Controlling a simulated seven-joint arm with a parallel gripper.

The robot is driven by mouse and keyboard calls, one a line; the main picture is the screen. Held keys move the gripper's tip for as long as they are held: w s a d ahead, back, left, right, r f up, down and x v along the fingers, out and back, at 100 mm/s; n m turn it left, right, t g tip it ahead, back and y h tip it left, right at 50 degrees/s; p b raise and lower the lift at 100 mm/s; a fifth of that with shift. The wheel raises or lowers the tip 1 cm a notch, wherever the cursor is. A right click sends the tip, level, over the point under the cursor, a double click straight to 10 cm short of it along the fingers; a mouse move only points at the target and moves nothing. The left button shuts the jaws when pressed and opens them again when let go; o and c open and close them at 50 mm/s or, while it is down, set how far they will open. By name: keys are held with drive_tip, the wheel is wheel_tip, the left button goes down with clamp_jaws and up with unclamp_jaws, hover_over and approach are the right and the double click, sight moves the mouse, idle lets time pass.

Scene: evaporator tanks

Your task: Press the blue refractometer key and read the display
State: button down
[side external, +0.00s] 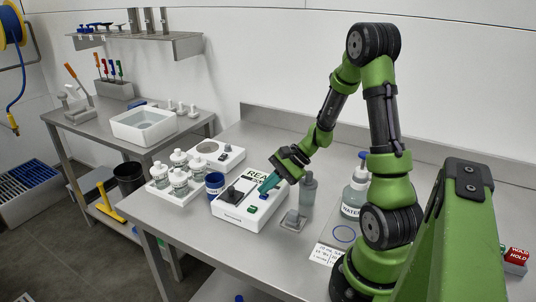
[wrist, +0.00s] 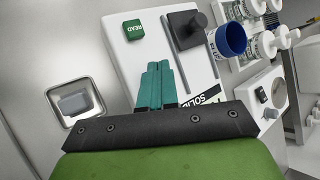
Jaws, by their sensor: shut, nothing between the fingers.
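The refractometer (side external: 236,212) is a white box on the steel table, with a black block (side external: 236,190) on top. A small blue key (side external: 263,197) shows just below my fingertips in the side view. The fingers hide it in the wrist view. The display (side external: 256,175) at the back shows "REA", the rest covered by my gripper. My gripper (side external: 264,190) is shut and empty, its teal fingers (wrist: 158,66) pointing down over the box. I cannot tell whether they touch the blue key.
A blue-rimmed cup (side external: 214,183) and a tray of white-capped bottles (side external: 175,188) stand left of the box. The front table edge is clear.

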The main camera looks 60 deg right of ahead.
sight(268, 194)
drive_tip(key=shift+f, duration=0.2)
idle(0.5)
drive_tip(key=shift+r, duration=0.9)
drive_tip(key=shift+r, duration=2.5)
